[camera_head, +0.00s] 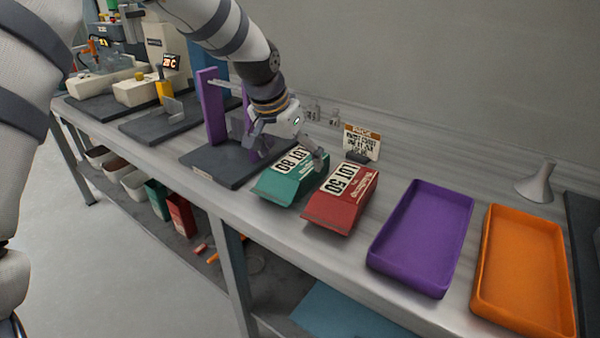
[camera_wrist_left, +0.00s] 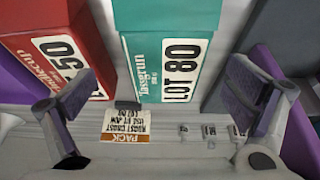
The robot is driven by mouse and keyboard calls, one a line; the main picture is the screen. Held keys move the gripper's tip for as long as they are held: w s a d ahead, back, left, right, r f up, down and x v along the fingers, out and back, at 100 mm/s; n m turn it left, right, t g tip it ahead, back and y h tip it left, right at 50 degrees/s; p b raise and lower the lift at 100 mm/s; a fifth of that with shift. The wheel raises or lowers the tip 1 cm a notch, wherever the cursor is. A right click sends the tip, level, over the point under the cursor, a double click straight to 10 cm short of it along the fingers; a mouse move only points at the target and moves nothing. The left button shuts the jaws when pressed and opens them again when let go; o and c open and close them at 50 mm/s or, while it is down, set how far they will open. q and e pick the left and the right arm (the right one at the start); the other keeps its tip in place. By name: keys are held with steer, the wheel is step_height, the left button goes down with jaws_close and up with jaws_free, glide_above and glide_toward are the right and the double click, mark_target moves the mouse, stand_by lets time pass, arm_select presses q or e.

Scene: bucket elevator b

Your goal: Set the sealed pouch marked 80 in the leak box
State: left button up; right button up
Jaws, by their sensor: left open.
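The green pouch (camera_head: 292,177) marked LOT 80 lies on the bench, between a dark base plate and a red pouch. It also shows in the left wrist view (camera_wrist_left: 165,62), upside down, between my fingers. My left gripper (camera_head: 288,150) is open and empty, just above and behind the green pouch, with fingers apart on either side; contact cannot be told. It also shows in the left wrist view (camera_wrist_left: 178,95). No box labelled as the leak box can be made out. My right gripper is not in view.
The red LOT 50 pouch (camera_head: 342,198) lies close on the right. A purple tray (camera_head: 422,280) and an orange tray (camera_head: 525,318) stand further right. A purple upright frame (camera_head: 210,108) stands on the dark plate. A small PACK sign (camera_head: 361,142) stands behind the pouches.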

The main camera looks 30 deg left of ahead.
mark_target(295, 164)
arm_select(q)
steer(key=shift+w+f, duration=0.3)
steer(key=shift+f, duration=0.1)
steer(key=x, duration=0.2)
steer(key=b+x, duration=0.1)
steer(key=x, duration=0.1)
steer(key=shift+w+a, duration=0.1)
steer(key=shift+a, duration=0.2)
steer(key=shift+w+f, duration=0.15)
steer(key=shift+w, duration=0.05)
steer(key=shift+r, duration=0.2)
steer(key=shift+c, duration=1)
steer(key=c, duration=0.8)
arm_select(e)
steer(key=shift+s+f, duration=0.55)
